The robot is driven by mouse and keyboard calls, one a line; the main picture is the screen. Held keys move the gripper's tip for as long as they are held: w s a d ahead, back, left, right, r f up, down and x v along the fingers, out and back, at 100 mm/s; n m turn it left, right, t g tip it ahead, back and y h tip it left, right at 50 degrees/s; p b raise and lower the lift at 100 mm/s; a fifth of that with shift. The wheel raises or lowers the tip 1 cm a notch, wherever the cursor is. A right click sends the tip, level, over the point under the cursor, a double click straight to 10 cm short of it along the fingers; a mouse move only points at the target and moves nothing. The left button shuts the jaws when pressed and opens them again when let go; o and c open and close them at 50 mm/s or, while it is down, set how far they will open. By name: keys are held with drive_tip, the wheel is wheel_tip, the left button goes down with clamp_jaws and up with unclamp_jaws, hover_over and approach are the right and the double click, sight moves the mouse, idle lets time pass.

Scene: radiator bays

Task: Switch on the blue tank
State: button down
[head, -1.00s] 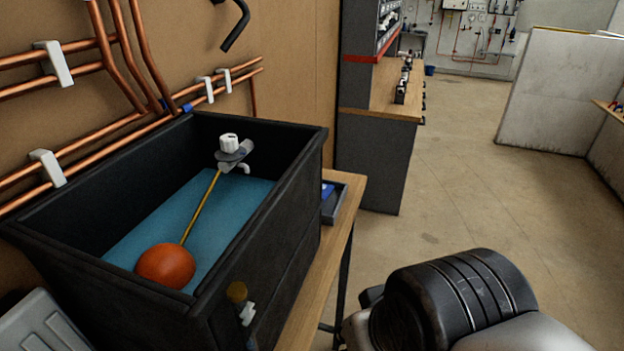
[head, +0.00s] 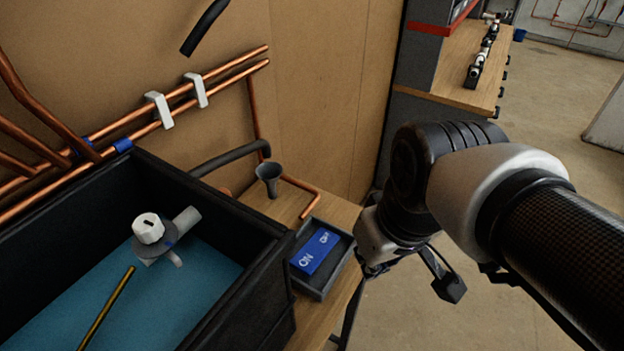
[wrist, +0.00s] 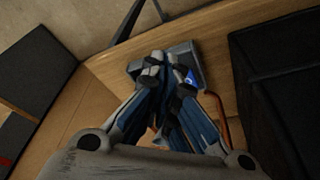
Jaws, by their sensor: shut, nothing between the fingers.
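A blue block (head: 315,250) with white ON lettering lies in a small dark grey tray (head: 319,289) on the wooden bench, right of the black tank. It also shows in the wrist view (wrist: 191,77), partly hidden by my fingers. The tank (head: 268,270) is open and holds blue water (head: 60,318). A white-capped valve (head: 148,229) with a brass rod (head: 105,308) is inside it. My gripper (wrist: 164,66) is shut and empty. In the wrist view its fingers overlap the tray; I cannot tell the gap between them. In the head view my arm is right of the tray.
Copper pipes (head: 190,100) in white clips run along the board wall. A dark funnel (head: 268,178) and a black hose (head: 228,157) are behind the tray. Floor is open at right.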

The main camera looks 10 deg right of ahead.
drive_tip(key=w+a+r+n+g+p, duration=0.2)
drive_tip(key=w+a+r+n+p, duration=0.25)
drive_tip(key=w+p, duration=0.2)
drive_tip(key=n+g+p, duration=0.3)
drive_tip(key=p, duration=0.5)
hover_over(297, 258)
drive_tip(key=w+d, duration=0.2)
drive_tip(key=w, duration=0.1)
drive_tip(key=shift+d+f+y, duration=0.1)
drive_tip(key=shift+f+y, duration=0.1)
drive_tip(key=shift+y, duration=0.2)
drive_tip(key=x, duration=1.4)
drive_tip(key=shift+b, duration=0.3)
